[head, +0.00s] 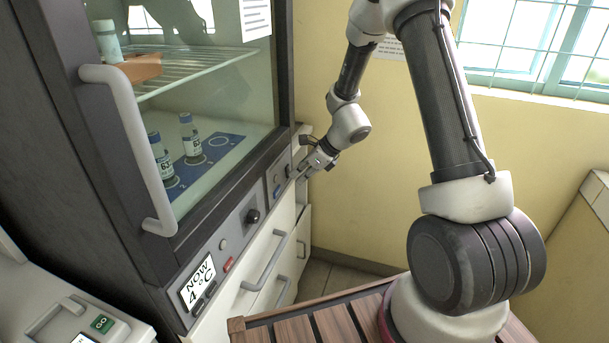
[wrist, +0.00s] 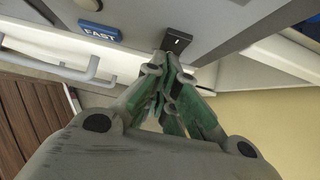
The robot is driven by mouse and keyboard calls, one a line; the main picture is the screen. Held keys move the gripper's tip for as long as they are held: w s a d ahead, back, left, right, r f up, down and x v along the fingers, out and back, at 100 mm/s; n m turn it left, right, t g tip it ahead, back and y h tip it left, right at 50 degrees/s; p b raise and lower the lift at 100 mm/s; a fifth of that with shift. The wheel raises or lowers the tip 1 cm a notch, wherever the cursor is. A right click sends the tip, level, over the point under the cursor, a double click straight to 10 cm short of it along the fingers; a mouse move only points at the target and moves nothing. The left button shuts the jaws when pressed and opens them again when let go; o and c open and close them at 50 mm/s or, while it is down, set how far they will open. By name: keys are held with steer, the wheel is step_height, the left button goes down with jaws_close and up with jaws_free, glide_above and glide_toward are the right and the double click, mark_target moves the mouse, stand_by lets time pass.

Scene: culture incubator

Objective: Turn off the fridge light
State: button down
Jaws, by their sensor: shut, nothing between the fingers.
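The fridge (head: 215,190) stands at the left with its glass door closed. A small black rocker switch (wrist: 177,41) sits on the grey panel at the right end of its front, with a light mark on it. In the head view this switch (head: 289,170) is small and close to my gripper. My gripper (head: 300,174) is shut and empty at the panel's right end. In the wrist view my fingertips (wrist: 166,62) are just below the switch, overlapping its lower edge. I cannot tell whether they touch it. I cannot tell whether the fridge light is on.
A blue FAST button (wrist: 98,31) is left of the switch. A black knob (head: 253,216), a red button (head: 227,264) and a 4 °C display (head: 198,284) are further along the panel. Drawer handles (head: 265,262) stick out below. Vials (head: 190,138) stand inside the fridge.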

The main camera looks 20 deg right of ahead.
steer(key=shift+w+a+f, duration=0.1)
steer(key=shift+a, duration=0.05)
stand_by(0.4)
steer(key=shift+r, duration=0.8)
